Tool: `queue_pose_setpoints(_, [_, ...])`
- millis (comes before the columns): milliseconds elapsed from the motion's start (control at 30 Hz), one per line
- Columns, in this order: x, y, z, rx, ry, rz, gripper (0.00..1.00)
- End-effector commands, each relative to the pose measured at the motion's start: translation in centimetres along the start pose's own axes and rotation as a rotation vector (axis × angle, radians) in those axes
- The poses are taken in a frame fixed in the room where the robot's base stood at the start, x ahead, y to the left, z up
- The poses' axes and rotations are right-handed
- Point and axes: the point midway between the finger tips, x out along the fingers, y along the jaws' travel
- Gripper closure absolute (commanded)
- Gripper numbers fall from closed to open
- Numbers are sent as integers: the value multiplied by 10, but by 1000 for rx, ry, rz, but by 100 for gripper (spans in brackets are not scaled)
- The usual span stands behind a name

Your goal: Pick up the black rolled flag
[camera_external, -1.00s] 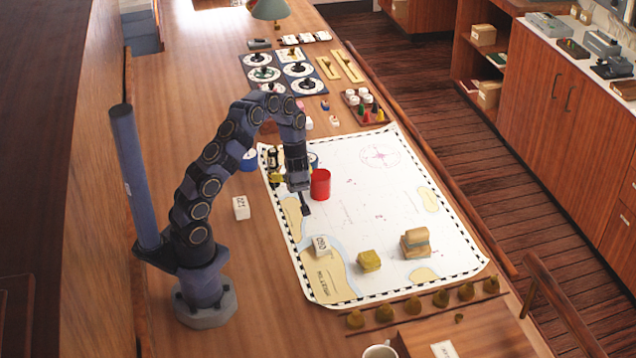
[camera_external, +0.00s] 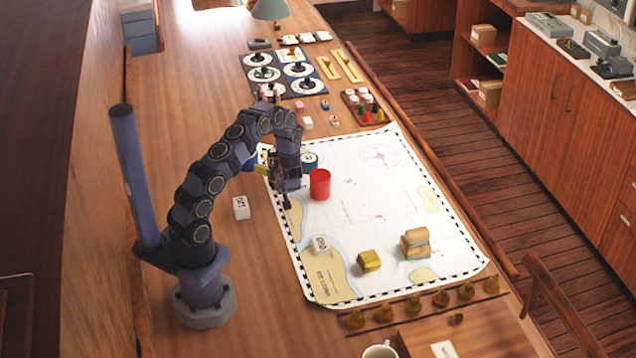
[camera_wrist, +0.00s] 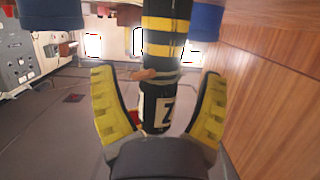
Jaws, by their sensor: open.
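The black rolled flag (camera_wrist: 165,62) has yellow stripes, a tie around its middle and a white patch with a black letter. In the wrist view it stands between the two yellow-padded fingers of my gripper (camera_wrist: 158,78). The fingers are open, one on each side, with a visible gap to the flag on both sides. In the external view my gripper (camera_external: 270,166) is at the left edge of the chart, and it and the wrist mostly hide the flag.
A red cylinder (camera_external: 320,184) stands on the chart (camera_external: 370,225) just right of my gripper. A blue round item (camera_external: 310,160) is close behind it. A white labelled block (camera_external: 241,208) lies left of the chart. Blue objects (camera_wrist: 48,22) flank the flag in the wrist view.

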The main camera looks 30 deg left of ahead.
Motion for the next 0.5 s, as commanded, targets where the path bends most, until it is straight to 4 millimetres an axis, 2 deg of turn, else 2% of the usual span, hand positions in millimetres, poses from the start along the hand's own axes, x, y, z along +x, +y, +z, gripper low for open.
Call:
queue_pose_setpoints(133, [0,0,0,0,0,0,26])
queue_pose_setpoints(167, [0,0,0,0,0,1,35])
queue_pose_setpoints(200, [0,0,0,-1,1,1,52])
queue_pose_setpoints(267, [0,0,0,-1,1,1,78])
queue_pose_setpoints(300, [0,0,0,-1,1,1,94])
queue_pose_setpoints(500, [0,0,-1,-1,1,1,95])
